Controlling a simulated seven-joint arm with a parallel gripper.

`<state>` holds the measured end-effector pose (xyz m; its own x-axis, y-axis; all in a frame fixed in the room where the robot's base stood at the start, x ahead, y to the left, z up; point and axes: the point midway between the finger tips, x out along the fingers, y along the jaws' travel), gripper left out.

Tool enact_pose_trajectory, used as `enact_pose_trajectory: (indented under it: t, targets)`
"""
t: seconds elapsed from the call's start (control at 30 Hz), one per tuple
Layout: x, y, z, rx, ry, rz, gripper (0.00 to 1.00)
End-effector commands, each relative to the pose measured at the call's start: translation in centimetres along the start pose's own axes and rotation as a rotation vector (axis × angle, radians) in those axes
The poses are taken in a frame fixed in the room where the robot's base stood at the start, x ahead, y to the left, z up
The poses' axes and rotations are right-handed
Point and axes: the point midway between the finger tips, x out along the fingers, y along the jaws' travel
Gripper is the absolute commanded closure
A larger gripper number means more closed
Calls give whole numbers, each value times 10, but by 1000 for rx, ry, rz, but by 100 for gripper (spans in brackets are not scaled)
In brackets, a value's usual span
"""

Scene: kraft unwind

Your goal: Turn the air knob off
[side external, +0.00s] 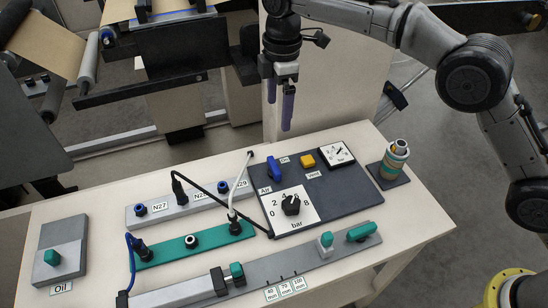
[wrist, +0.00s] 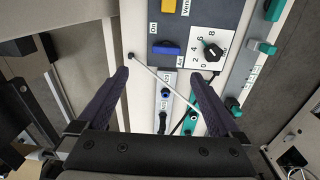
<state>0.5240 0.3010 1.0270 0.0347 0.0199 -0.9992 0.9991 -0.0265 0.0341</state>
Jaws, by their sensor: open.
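The air knob (side external: 271,168) is a blue bar-shaped handle on the dark panel (side external: 330,190), between an "On" label and an "Air" label. In the wrist view the blue knob (wrist: 165,48) lies crosswise in the picture, just beyond the fingertips and between their lines. I cannot tell for certain which mark it points at. My gripper (side external: 280,108) hangs above and behind the panel, fingers down, open and empty, apart from the knob. Its two dark purple fingers also show in the wrist view (wrist: 161,75), spread wide on either side.
A black pressure dial (side external: 291,205), a yellow button (side external: 308,161) and a gauge (side external: 335,153) share the panel. A white cable (side external: 240,178) and a black cable run close to its left edge. A ringed cylinder (side external: 394,162) stands at right. Space above the panel is clear.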

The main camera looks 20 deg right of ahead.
Motion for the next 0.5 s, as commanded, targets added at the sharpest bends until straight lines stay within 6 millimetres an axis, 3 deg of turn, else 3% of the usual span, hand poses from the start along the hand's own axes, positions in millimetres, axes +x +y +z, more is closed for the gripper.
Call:
enact_pose_trajectory:
  t: [0.03,0.17,0.37,0.5]
  targets:
    - [14,-4,-5,-10,-11,-19,0]
    - [28,-10,-14,-28,-21,-36,0]
    - [50,-12,-13,-28,-23,-38,0]
    - [77,-13,-12,-27,-23,-39,0]
